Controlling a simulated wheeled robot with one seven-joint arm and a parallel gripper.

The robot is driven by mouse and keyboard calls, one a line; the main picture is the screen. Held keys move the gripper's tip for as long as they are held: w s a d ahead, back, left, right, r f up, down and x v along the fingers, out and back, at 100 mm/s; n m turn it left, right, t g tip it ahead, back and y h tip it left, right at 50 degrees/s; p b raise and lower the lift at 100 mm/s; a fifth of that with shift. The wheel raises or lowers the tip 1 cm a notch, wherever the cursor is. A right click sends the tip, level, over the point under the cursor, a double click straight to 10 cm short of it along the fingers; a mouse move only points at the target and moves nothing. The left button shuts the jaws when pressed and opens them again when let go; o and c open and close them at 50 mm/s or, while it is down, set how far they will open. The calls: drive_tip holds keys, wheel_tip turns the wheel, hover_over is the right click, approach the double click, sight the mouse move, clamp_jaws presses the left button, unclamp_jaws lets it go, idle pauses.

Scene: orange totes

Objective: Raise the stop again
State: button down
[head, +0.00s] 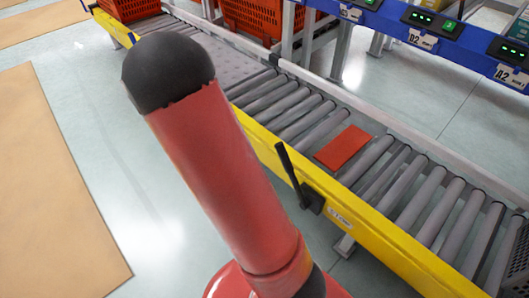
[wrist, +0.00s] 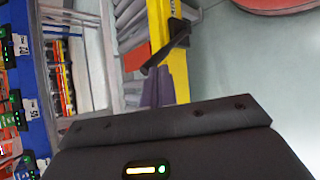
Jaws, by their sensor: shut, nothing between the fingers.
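The stop's lever is a black handle (head: 290,172) on the yellow side rail, beside a small white label that appears to read "STOP". It stands up from its pivot, leaning left in the head view. A red-orange plate (head: 342,147) lies across the rollers near it and looks flat. In the wrist view the lever (wrist: 164,52) crosses just beyond my fingertips, with the red plate (wrist: 137,57) left of it. My gripper (wrist: 158,72) is shut and empty, close to the lever; I cannot tell whether they touch. The head view does not show my gripper.
The roller conveyor has a yellow near rail (head: 402,248) and a grey far rail. A blue shelf rail (head: 425,28) with lit green displays runs behind.

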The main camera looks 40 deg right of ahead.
drive_tip(key=w+d+f+n+g+h+b, duration=0.1)
drive_tip(key=w+f+h, duration=0.3)
drive_tip(key=f, duration=0.4)
drive_tip(key=w+d+f+n+g+h+b, duration=0.1)
drive_tip(key=w+f+h+b, duration=0.1)
drive_tip(key=w+f+h, duration=0.2)
wheel_tip(320, 180, down, 5)
drive_tip(key=h, duration=0.3)
drive_tip(key=shift+d+h, duration=0.3)
drive_tip(key=shift+d, duration=0.05)
drive_tip(key=shift+s+r, duration=0.1)
drive_tip(key=shift+r, duration=0.05)
drive_tip(key=s+a+r+p+x, duration=0.1)
drive_tip(key=s+p+x, duration=0.1)
drive_tip(key=x, duration=1)
drive_tip(key=shift+s+d+r, duration=0.15)
drive_tip(key=shift+s+r, duration=0.05)
drive_tip(key=shift+r, duration=0.1)
